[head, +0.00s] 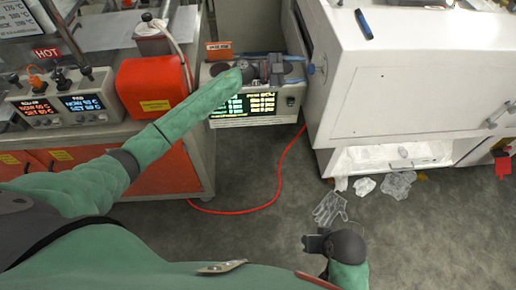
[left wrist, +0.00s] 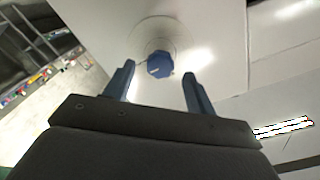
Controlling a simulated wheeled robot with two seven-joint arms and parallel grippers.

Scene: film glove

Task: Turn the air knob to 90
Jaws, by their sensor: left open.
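A blue knob (left wrist: 159,64) with a small white mark sits on a round pale dial plate in the left wrist view. In the head view the knob (head: 311,69) is on the left side of the white cabinet (head: 345,100). My left gripper (head: 292,69) is open, its fingers pointing right toward the knob. In the left wrist view the knob shows beyond and between the two fingertips (left wrist: 158,78), with no contact visible. The dial's markings are too faint to read. My right gripper (head: 316,243) is low in the head view, over the floor; its jaws are unclear.
A display unit (head: 245,122) with lit readouts is below my left gripper. A red box (head: 152,87) and a control panel (head: 62,104) stand on the left bench. A red cable (head: 279,170) and clear film gloves (head: 330,208) lie on the floor.

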